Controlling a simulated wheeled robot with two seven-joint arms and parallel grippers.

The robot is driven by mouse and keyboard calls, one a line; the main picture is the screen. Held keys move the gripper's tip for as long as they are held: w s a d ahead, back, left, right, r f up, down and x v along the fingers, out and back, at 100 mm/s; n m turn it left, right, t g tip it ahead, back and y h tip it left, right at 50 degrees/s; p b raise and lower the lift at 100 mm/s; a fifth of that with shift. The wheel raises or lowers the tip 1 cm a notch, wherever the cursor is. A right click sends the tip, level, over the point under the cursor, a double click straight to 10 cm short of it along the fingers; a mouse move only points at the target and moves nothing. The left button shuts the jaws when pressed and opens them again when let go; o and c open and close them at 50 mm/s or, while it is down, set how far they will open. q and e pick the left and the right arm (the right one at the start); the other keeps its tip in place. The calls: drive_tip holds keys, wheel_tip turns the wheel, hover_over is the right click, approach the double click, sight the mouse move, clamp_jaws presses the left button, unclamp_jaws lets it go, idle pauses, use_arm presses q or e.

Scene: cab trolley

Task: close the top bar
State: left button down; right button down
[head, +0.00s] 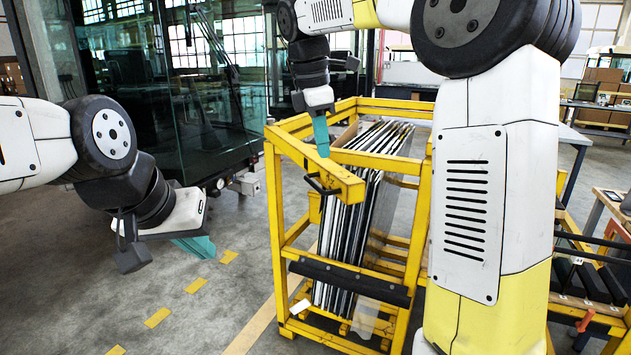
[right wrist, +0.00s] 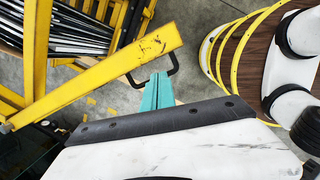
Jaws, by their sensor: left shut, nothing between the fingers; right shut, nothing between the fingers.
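The top bar (head: 318,165) is a yellow beam on the yellow trolley (head: 275,205). It runs from the trolley's left corner, and its free end stands apart from the right post. A black handle (head: 322,186) is on the bar's side. My right gripper (head: 322,153) is shut, its teal fingers pointing down by the bar near the handle. In the right wrist view the fingers (right wrist: 157,84) reach the black handle (right wrist: 158,72) beside the bar (right wrist: 105,82); I cannot tell whether they touch. My left gripper (head: 208,248) is shut and empty, left of the trolley.
Dark and light panels (head: 352,220) stand upright inside the trolley. A black padded lower bar (head: 348,281) crosses its front. A glass cab (head: 165,95) stands behind on the left. A workbench (head: 612,205) is at the right. The floor left of the trolley is clear.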

drive_tip(key=w+a+n, duration=0.2)
drive_tip(key=shift+w+a+f+g+h, duration=0.2)
drive_tip(key=shift+w+g+h, duration=0.1)
drive_tip(key=shift+w+h, duration=0.1)
drive_tip(key=shift+n, duration=0.3)
drive_tip(key=x, duration=1)
drive_tip(key=shift+d, duration=0.1)
